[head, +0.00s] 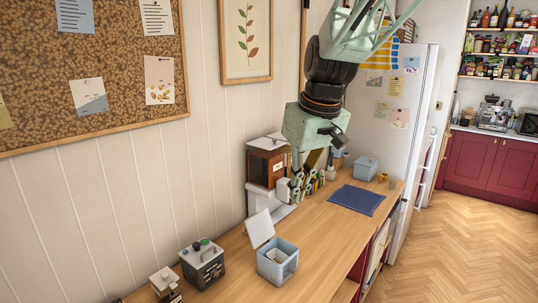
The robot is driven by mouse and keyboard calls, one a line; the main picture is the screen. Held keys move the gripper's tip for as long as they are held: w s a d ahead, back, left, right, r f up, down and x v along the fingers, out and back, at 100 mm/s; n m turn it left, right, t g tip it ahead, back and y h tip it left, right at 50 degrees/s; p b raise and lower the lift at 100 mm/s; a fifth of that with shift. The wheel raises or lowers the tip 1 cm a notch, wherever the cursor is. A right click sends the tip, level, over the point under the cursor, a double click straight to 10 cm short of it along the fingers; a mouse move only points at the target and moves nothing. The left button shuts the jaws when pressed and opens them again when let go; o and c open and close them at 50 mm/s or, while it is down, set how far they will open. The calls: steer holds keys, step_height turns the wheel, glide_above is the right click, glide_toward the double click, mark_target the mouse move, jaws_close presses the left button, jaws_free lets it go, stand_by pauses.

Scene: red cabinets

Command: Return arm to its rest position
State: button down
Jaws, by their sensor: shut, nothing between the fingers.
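My arm comes down from the top of the head view, right of centre, with pale green links and a dark joint. My gripper (297,192) points down above the wooden counter (325,228). Its fingers are shut with nothing between them. It is in front of a brown and white box-shaped appliance (268,165) by the wall, and partly overlaps it and some small items behind. I cannot tell the exact gap between the fingertips and these things.
A light blue open box (278,262) with a raised lid stands nearer on the counter, beside a dark box with knobs (202,264). A blue mat (356,199) lies to the right, near a lidded blue container (365,168). A white fridge (405,130) stands beyond. The wooden floor (470,235) is clear.

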steer(key=s+d+m+b, duration=0.1)
steer(key=s+d, duration=0.2)
steer(key=s, duration=0.3)
steer(key=s+d+r+m+b, duration=0.1)
steer(key=s+d, duration=0.2)
steer(key=s, duration=0.4)
steer(key=s+d+m+b, duration=0.1)
steer(key=s+d+b, duration=0.15)
steer(key=s, duration=0.35)
steer(key=s+d+f+m+b, duration=0.1)
steer(key=s+d+f, duration=0.1)
steer(key=s, duration=0.7)
steer(key=s+d+f+m+t+h+b, duration=0.1)
steer(key=s+d+f, duration=0.2)
steer(key=s, duration=0.7)
steer(key=shift+s+f+m+b, duration=0.3)
steer(key=shift+f+m+b, duration=0.1)
steer(key=shift+f, duration=0.5)
steer(key=shift+w+r, duration=0.1)
steer(key=shift+w, duration=0.05)
